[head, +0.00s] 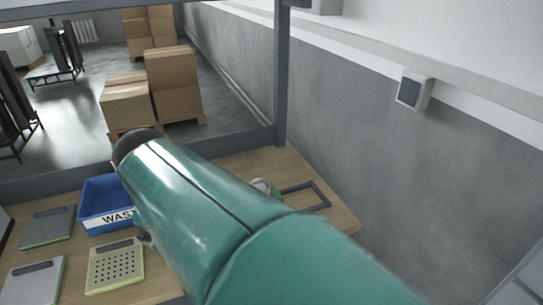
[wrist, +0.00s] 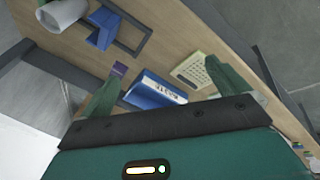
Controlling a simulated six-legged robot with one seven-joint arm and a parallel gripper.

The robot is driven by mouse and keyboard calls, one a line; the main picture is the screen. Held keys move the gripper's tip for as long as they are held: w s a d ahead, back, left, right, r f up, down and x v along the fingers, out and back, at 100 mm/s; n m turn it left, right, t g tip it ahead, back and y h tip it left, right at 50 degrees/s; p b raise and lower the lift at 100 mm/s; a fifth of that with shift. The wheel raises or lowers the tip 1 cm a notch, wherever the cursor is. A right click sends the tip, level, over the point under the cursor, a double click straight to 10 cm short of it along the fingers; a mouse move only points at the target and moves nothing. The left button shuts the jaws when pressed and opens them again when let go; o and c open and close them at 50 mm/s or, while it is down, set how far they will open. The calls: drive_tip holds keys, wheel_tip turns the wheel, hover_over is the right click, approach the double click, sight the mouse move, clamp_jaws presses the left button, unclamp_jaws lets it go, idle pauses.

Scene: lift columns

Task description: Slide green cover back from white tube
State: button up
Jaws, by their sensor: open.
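A white tube (wrist: 62,14) shows at the top left of the wrist view, near a dark frame on the wooden table. In the head view a small whitish and green piece (head: 262,186) peeks out beside my arm; most of it is hidden, and I cannot tell whether its green part is the cover. No green cover is clear on the tube in the wrist view. My gripper (wrist: 163,72) is open and empty, its two green fingers wide apart above the table. The tube lies outside the fingers, apart from them.
A blue waste bin (head: 99,205) stands on the table (head: 345,217), with a perforated tray (head: 114,267) and grey trays (head: 47,228) nearby. A dark rectangular frame (head: 318,190) lies at the right. A grey post (head: 281,80) rises behind. A blue bracket (wrist: 103,28) is near the tube.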

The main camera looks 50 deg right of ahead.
drive_tip(key=w+d+n+g, duration=0.2)
drive_tip(key=w+d, duration=0.1)
drive_tip(key=d, duration=0.4)
drive_tip(key=n+g+y, duration=0.1)
drive_tip(key=n+y, duration=0.1)
drive_tip(key=n, duration=0.5)
hover_over(274, 191)
wheel_tip(274, 191, down, 5)
drive_tip(key=shift+d+f, duration=0.1)
drive_tip(key=shift+f, duration=0.05)
drive_tip(key=shift+f, duration=0.15)
wheel_tip(274, 191, down, 14)
drive_tip(key=shift+r, duration=0.25)
drive_tip(key=c, duration=1)
